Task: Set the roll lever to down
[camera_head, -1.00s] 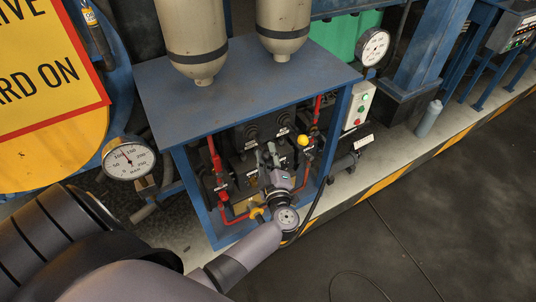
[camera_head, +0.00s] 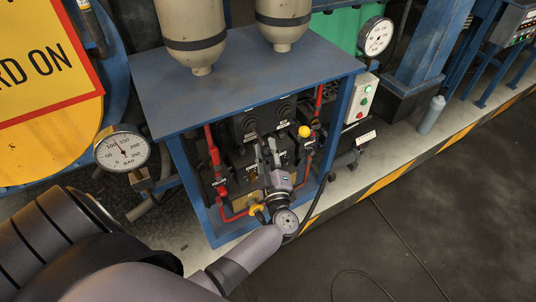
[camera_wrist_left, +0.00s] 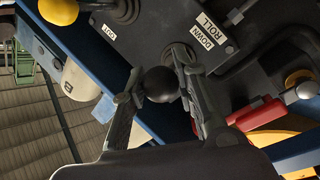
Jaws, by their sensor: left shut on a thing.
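The roll lever shows in the left wrist view as a round black knob (camera_wrist_left: 160,84), in front of a dark plate with a white label reading DOWN and ROLL (camera_wrist_left: 203,35). My left gripper (camera_wrist_left: 162,88) has its fingers on both sides of this knob and is shut on it. In the head view my left gripper (camera_head: 267,152) reaches into the front of the blue cabinet (camera_head: 240,85), and it hides the lever there. The lever's exact angle is hard to tell. My right gripper is not in view.
Close by are a yellow knob (camera_head: 305,131), red pipes (camera_head: 214,150) and a yellow handle (camera_head: 257,210). A pressure gauge (camera_head: 122,151) stands left of the cabinet. A button box (camera_head: 361,97) is on its right side. The floor at front right is mostly clear.

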